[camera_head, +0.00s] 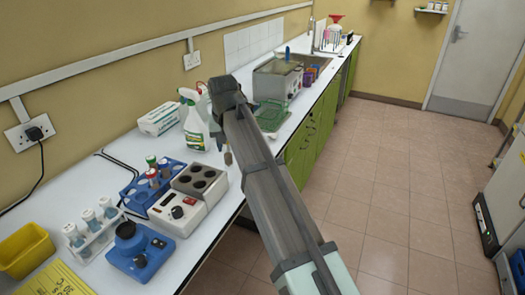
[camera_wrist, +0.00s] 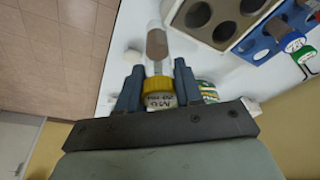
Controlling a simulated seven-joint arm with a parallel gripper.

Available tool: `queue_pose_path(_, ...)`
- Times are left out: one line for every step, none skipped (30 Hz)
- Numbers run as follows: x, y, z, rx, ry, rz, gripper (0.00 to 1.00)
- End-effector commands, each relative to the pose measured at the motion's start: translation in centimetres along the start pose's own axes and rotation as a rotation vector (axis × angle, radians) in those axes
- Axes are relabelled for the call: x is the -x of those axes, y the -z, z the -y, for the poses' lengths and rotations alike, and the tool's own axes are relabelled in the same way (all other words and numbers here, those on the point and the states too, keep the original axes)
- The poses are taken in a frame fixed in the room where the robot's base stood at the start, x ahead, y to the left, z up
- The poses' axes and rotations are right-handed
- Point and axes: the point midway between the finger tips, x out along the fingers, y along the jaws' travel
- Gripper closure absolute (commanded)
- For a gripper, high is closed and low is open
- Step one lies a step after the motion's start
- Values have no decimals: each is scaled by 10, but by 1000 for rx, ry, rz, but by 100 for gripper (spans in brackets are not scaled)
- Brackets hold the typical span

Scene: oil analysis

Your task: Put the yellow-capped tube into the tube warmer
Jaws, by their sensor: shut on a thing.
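The yellow-capped tube (camera_wrist: 156,60) is clear with brown contents, and my gripper (camera_wrist: 157,88) is shut on it at the cap, one blue finger on each side. In the head view the tube's lower end (camera_head: 228,158) hangs below my arm, to the right of the tube warmer and apart from it; its cap is hidden there. The tube warmer (camera_head: 187,213) is a white box with a dark grey top, several round wells and a red switch. Its wells look empty. The warmer also shows at the top of the wrist view (camera_wrist: 178,14).
A blue rack (camera_head: 134,197) with several capped tubes stands left of the warmer. A blue round-topped device (camera_head: 140,252) and a white rack of tubes (camera_head: 92,240) are nearer. A spray bottle (camera_head: 195,125) and a white box (camera_head: 160,118) stand behind.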

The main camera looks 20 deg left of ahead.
Motion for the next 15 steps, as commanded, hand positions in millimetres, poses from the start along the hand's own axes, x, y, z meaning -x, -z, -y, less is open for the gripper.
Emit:
queue_pose_path(7, 6, 23, 21, 6, -2, 94)
queue_pose_path(11, 7, 34, 30, 9, -2, 94)
queue_pose_path(15, 8, 48, 43, 12, -2, 94)
queue_pose_path(18, 8, 58, 52, 15, -2, 94)
queue_pose_path(21, 8, 68, 61, 17, -2, 94)
queue_pose_path(25, 8, 80, 72, 20, -1, 94)
queue_pose_path(28, 9, 88, 79, 22, -1, 94)
queue_pose_path(31, 8, 97, 87, 24, -1, 94)
queue_pose_path(34, 8, 106, 95, 26, -1, 94)
queue_pose_path(36, 8, 112, 101, 28, -2, 94)
queue_pose_path(38, 8, 118, 106, 30, -2, 94)
queue_pose_path(41, 7, 125, 112, 31, -2, 94)
queue_pose_path(42, 7, 129, 115, 32, -2, 94)
queue_pose_path(44, 7, 133, 118, 33, -2, 94)
queue_pose_path(45, 6, 137, 121, 34, -2, 94)
